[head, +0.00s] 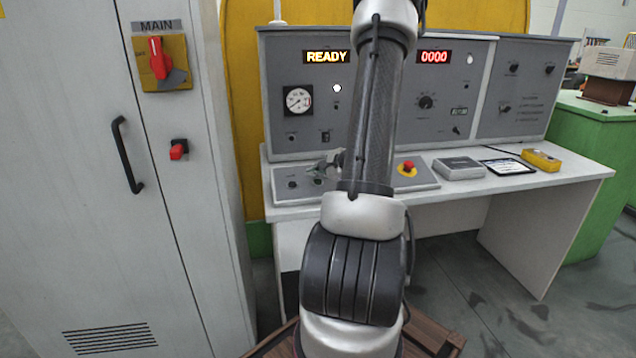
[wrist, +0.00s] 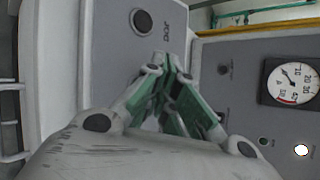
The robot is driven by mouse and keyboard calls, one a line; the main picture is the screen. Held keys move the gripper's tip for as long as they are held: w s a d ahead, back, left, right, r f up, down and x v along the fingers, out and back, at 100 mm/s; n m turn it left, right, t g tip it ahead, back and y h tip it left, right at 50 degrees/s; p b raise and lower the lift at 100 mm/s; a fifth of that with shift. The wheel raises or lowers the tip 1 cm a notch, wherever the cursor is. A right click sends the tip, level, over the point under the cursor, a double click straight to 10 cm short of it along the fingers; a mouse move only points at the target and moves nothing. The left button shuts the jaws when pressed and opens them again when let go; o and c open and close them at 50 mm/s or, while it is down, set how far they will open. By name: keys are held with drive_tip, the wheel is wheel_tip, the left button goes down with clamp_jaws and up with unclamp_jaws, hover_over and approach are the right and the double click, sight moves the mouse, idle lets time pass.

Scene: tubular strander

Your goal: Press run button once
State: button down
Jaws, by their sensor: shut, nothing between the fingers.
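A low grey button panel (head: 428,181) lies on the desk, partly hidden behind my arm. No button on it is readable as the run button. A dark round button (wrist: 141,21) with lettering that looks like JOG, turned over, shows on the panel in the wrist view. My gripper (head: 330,164) is above the left part of the panel. In the wrist view my gripper (wrist: 170,66) has its green-sided fingers drawn together at the tips, with nothing between them. Its tips appear below and right of the dark button; contact cannot be told.
A red mushroom button on yellow (head: 407,169) sits right of my arm. The upright console (head: 280,75) shows READY and 0000, with a gauge (head: 298,100). A grey box (head: 459,168), a tablet (head: 507,167) and a yellow device (head: 541,160) lie on the desk. A cabinet (head: 90,200) stands left.

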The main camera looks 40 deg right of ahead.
drive_tip(key=shift+f, duration=0.15)
drive_tip(key=shift+w+f, duration=0.1)
drive_tip(key=shift+f, duration=0.1)
